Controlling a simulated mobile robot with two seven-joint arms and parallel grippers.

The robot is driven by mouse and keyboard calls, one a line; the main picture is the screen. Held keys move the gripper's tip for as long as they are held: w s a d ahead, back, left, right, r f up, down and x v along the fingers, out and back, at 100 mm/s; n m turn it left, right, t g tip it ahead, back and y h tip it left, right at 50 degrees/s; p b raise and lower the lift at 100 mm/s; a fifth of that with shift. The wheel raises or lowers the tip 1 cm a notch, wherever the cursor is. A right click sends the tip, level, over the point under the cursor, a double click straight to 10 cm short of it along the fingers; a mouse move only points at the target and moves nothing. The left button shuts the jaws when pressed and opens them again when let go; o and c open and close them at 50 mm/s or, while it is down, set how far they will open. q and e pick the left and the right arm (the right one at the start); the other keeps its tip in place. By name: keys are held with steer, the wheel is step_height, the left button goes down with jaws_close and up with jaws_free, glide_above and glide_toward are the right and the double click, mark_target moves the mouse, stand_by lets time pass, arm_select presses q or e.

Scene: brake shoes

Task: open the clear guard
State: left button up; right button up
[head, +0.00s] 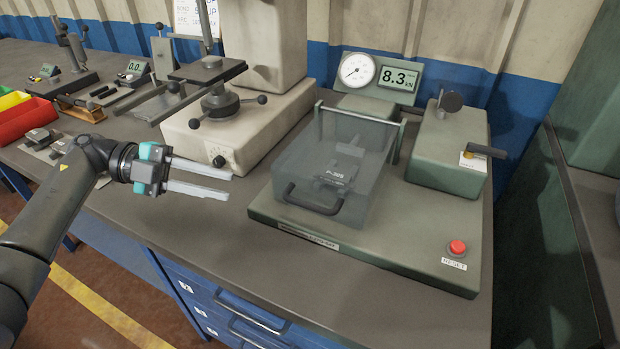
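The clear guard (290,165) is a see-through box on the green press base (390,257). It is down over a dark part marked P-305 (340,174). A dark handle (312,205) sits on its front face, and a light green bar frame (360,116) stands at its back. My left gripper (229,184) is to the left of the guard, apart from it. Its two pale fingers are spread with nothing between them, pointing right towards the handle. My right gripper does not show.
A red RESET button (457,247) is at the base's front right. A dark lever (486,150) is on the green housing (447,150) at right. A round gauge (357,70) and an 8.3 kN display (401,79) stand behind. A beige machine (190,145) stands left of the guard.

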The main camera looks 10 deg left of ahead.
mark_target(295, 202)
arm_select(q)
steer(key=b+x, duration=0.2)
steer(key=x, duration=1.1)
steer(key=shift+s+d, duration=0.15)
steer(key=shift+d, duration=0.25)
steer(key=shift+d+f, duration=0.15)
steer(key=shift+d, duration=0.55)
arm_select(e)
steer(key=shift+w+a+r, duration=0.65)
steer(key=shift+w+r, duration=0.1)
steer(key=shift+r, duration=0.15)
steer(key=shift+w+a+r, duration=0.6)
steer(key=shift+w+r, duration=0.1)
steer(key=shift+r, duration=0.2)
arm_select(q)
jaws_close()
